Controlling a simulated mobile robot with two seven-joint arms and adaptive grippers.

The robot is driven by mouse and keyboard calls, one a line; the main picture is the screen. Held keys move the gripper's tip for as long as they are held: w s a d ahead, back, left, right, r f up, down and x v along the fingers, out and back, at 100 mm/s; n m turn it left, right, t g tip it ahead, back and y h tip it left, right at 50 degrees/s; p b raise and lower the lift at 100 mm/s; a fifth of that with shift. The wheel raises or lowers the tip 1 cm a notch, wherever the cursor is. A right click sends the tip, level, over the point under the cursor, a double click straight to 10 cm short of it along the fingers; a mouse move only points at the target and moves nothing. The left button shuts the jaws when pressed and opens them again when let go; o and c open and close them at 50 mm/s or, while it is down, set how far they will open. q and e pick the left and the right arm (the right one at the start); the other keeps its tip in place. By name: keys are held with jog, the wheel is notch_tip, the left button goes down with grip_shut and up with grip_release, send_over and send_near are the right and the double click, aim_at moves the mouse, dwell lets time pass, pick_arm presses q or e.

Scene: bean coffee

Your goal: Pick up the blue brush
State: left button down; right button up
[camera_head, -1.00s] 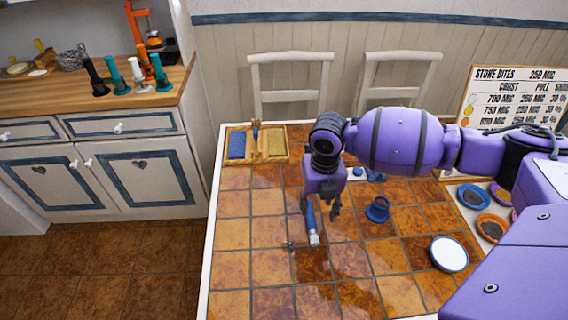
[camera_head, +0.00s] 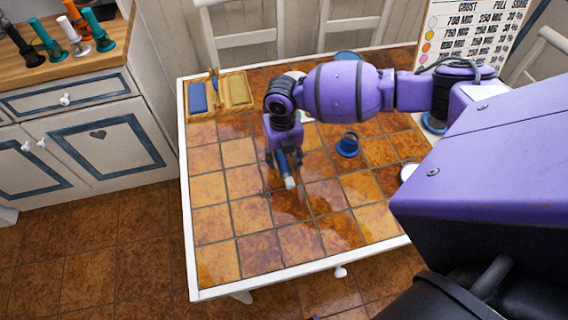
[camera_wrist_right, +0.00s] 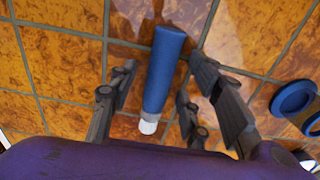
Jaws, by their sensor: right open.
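The blue brush (camera_head: 283,163) lies on or just above the tiled table, with its pale end (camera_head: 290,183) towards the front edge. My right gripper (camera_head: 284,162) points down over it and hides part of it in the head view. In the right wrist view the brush (camera_wrist_right: 163,70) lies lengthwise between the spread fingers of my right gripper (camera_wrist_right: 155,95). There are gaps between the brush and the fingers on both sides, so the gripper is open and holds nothing. My left gripper is in neither view.
A wooden tray (camera_head: 219,106) is at the table's back left. The front tiles are mostly clear. A price board (camera_head: 470,35) stands behind.

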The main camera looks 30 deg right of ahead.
grip_shut()
jog(key=shift+r, duration=0.15)
jog(key=shift+w+r, duration=0.1)
jog(key=shift+r, duration=0.4)
jog(key=s+a+r, duration=0.8)
jog(key=s+r, duration=0.3)
jog(key=shift+a+r+p, duration=0.25)
jog(key=shift+r+p, duration=0.1)
jog(key=shift+r, duration=0.05)
jog(key=shift+s, duration=0.1)
